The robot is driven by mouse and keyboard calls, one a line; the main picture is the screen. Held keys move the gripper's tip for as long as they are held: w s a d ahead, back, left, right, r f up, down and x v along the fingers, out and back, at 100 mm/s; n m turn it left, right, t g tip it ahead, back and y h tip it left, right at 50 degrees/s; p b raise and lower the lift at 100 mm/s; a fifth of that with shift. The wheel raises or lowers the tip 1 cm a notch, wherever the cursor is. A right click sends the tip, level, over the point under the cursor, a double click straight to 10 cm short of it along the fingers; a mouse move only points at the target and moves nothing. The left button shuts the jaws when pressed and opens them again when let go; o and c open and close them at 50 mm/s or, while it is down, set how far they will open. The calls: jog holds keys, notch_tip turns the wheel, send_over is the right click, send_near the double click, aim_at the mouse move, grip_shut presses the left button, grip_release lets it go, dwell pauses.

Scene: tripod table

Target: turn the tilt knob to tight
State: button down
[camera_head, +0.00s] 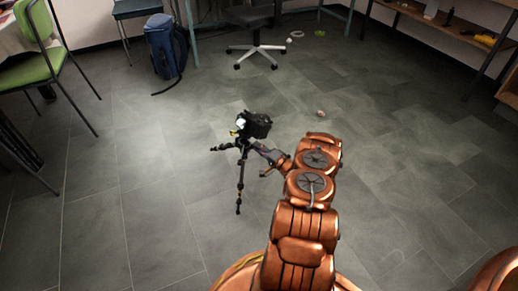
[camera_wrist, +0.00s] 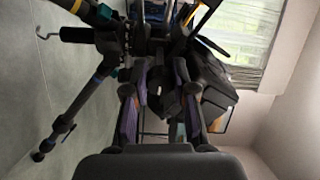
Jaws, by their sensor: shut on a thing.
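A small black tripod (camera_head: 241,180) stands on the tiled floor with a dark camera (camera_head: 257,124) on its head. In the wrist view the tripod's leg (camera_wrist: 82,100) spreads to the lower left, and the black camera body (camera_wrist: 214,88) is at right. My gripper (camera_head: 268,156) reaches the tripod head from the right, just below the camera. In the wrist view my gripper (camera_wrist: 159,86) is shut on a dark part between its fingers, which appears to be the tilt knob (camera_wrist: 164,101). Any tight or loose marking on it cannot be made out.
A blue backpack (camera_head: 165,47), an office chair (camera_head: 256,40) and a green chair (camera_head: 36,66) stand at the back and left. A wooden shelf (camera_head: 450,32) is at the back right. The floor around the tripod is largely clear.

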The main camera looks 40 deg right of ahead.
jog(key=c, duration=0.9)
grip_release()
